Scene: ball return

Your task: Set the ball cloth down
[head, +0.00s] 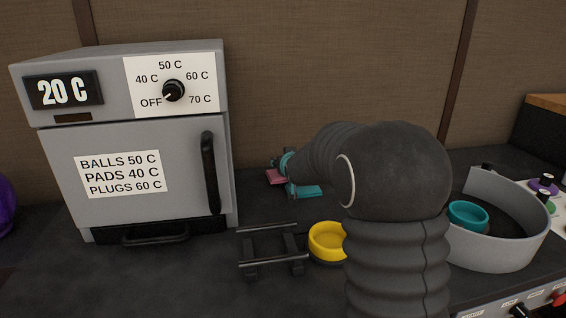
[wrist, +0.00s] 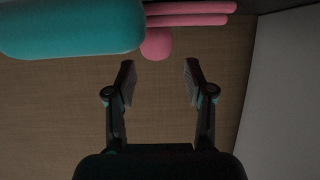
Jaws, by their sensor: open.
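In the wrist view, a rounded teal piece (wrist: 70,28) and a layered pink piece (wrist: 190,15) lie at the top edge. A small rounded pink part (wrist: 156,43) shows just beyond the fingertips. In the head view, a pink piece (head: 276,177) and a flat teal piece (head: 307,191) lie on the counter near the back wall. I cannot tell which is the ball cloth. My gripper (wrist: 160,83) is open, with nothing between its fingers. It is close to these pieces, apart from them in the wrist view; my arm partly hides the area in the head view.
A grey oven (head: 130,140) reading 20 C, its door shut and dial at OFF, stands left. A dark rail rack (head: 270,250) and yellow cup (head: 325,242) are in front. A curved grey wall (head: 500,245) surrounds a teal cup (head: 467,215) at right.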

